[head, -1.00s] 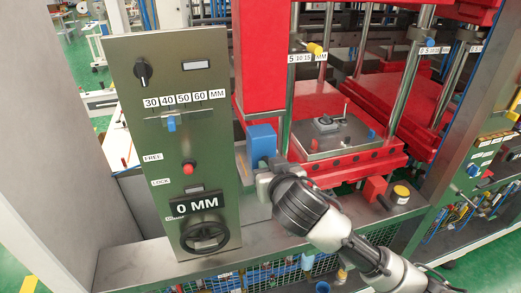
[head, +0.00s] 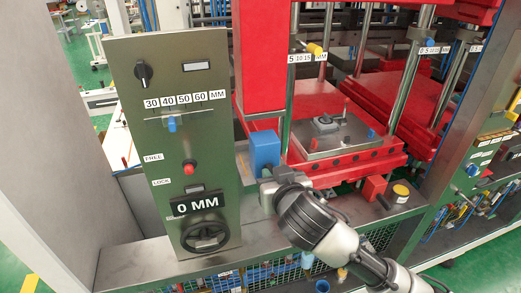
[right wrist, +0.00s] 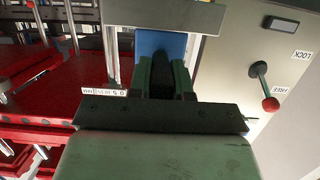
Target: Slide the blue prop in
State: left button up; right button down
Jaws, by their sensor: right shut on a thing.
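The blue prop (head: 264,149) is an upright blue block in the head view, beside the red press post and to the right of the green control panel. My right gripper (head: 268,178) is shut on its lower near part. In the right wrist view the prop (right wrist: 160,43) shows as a blue face beyond the dark fingers of the right gripper (right wrist: 165,72). The fingers hide part of it. A grey bar crosses the prop's far end in that view. I cannot tell whether the prop touches the post. My left gripper is not in view.
The green control panel (head: 135,85) stands close on the left, with a red-knobbed lever (head: 189,167) and a handwheel (head: 205,238). The red press post (head: 258,60) rises behind. A metal plate (head: 332,134) lies on the red bed. The steel ledge (head: 140,262) is bare at front left.

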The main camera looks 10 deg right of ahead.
jog(key=shift+s, duration=0.25)
jog(key=c, duration=1)
grip_release()
jog(key=shift+o, duration=0.2)
jog(key=shift+f, duration=0.15)
